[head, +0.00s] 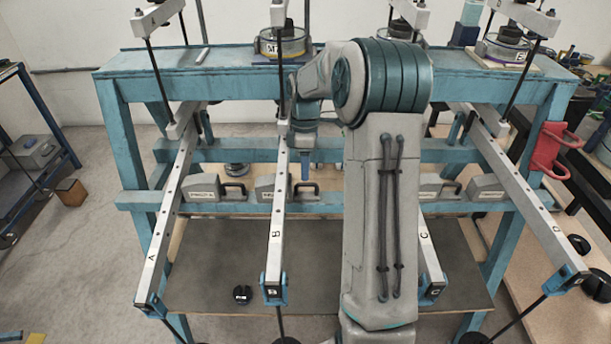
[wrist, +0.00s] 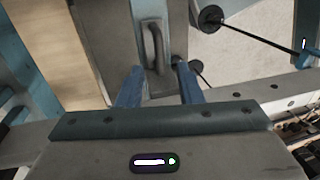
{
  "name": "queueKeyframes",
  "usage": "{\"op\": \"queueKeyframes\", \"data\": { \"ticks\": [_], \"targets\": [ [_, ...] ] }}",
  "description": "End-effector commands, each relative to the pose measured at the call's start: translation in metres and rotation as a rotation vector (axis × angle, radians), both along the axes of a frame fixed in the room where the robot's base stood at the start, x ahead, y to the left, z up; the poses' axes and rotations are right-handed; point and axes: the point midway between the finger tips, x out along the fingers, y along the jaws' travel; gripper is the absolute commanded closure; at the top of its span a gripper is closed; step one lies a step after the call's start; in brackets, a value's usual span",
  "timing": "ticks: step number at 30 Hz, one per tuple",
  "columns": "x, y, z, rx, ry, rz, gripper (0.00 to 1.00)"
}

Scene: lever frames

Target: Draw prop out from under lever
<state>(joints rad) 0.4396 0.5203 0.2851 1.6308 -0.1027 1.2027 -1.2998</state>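Grey prop blocks with dark handles sit along the blue beam: one by lever A (head: 203,187), one by lever B (head: 265,187), and two at the right (head: 430,186) (head: 487,187). Levers A (head: 162,240), B (head: 276,235), C (head: 428,255) and D (head: 530,218) are long grey bars. My gripper (head: 305,172) points down just right of lever B, above that prop's handle (head: 305,187). In the wrist view my gripper (wrist: 158,72) has its fingers apart, with a prop's handle (wrist: 155,45) just ahead between them. Contact between prop and lever is unclear.
The blue frame (head: 225,85) surrounds the levers. A dark board (head: 210,255) lies below, with a small black weight (head: 242,294) on it. A red bracket (head: 553,150) is fixed at the right. My arm hides much of lever C. Lever B runs close beside my gripper.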

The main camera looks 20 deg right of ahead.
Motion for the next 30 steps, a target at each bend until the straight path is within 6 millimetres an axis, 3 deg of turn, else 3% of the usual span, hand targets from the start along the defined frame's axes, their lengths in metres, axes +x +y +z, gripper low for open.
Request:
{"op": "queueKeyframes", "data": {
  "ticks": [6, 17, 21, 30],
  "targets": [
    [-0.005, 0.002, -0.026, 0.000, 0.001, -0.001, 0.67],
    [-0.006, 0.003, -0.031, -0.001, -0.001, -0.001, 0.67],
    [-0.006, 0.003, -0.031, -0.001, -0.001, -0.001, 1.00],
    [-0.007, 0.004, -0.031, -0.001, 0.000, 0.016, 1.00]
  ]
}}
